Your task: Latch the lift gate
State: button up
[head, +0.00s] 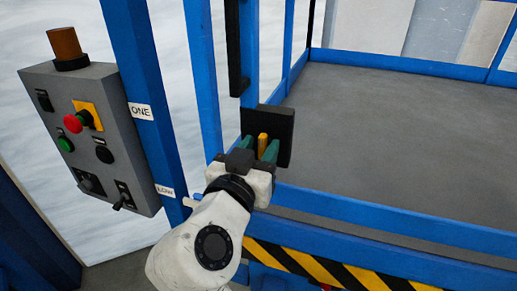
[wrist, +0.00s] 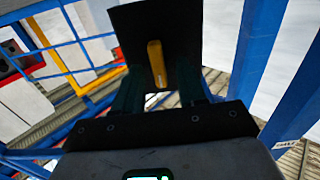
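The gate latch is a black plate (head: 284,122) on a blue post, with a yellow latch handle (head: 263,142) standing out from it. In the wrist view the plate (wrist: 183,24) and the handle (wrist: 156,62) are straight ahead. My gripper (head: 259,150) is at the latch, its two green fingers apart, one on each side of the yellow handle. In the wrist view my gripper (wrist: 160,88) shows gaps between the fingers and the handle. The handle's lower part is partly hidden by the gripper in the head view.
A grey control box (head: 92,135) with a red button, a green button and an orange lamp is at left. Blue posts (head: 150,90) stand between it and my arm. A grey platform floor (head: 400,140) lies behind the blue rail, above a yellow-black striped edge (head: 330,270).

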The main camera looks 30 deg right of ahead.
jog(key=b+v, duration=0.2)
jog(key=v, duration=0.8)
jog(key=shift+s+a+b, duration=0.25)
jog(key=shift+s+b, duration=0.05)
jog(key=shift+b, duration=0.05)
jog(key=s+d+f+n+g+y, duration=0.1)
jog(key=d+f+n+g+y, duration=0.1)
jog(key=d+f, duration=0.45)
jog(key=s+d+f+n+g+y, duration=0.1)
jog(key=d+f+n+g+y, duration=0.15)
jog(key=f, duration=0.75)
jog(key=s+d+f+n+g+y, duration=0.1)
jog(key=d+f+g, duration=0.1)
jog(key=d+f, duration=0.45)
jog(key=s+f+n+g+y, duration=0.3)
jog(key=s+f+g+y, duration=0.2)
jog(key=s+f, duration=1.3)
jog(key=shift+s+d+y, duration=0.3)
jog(key=shift+d+y, duration=0.15)
jog(key=shift+y, duration=0.6)
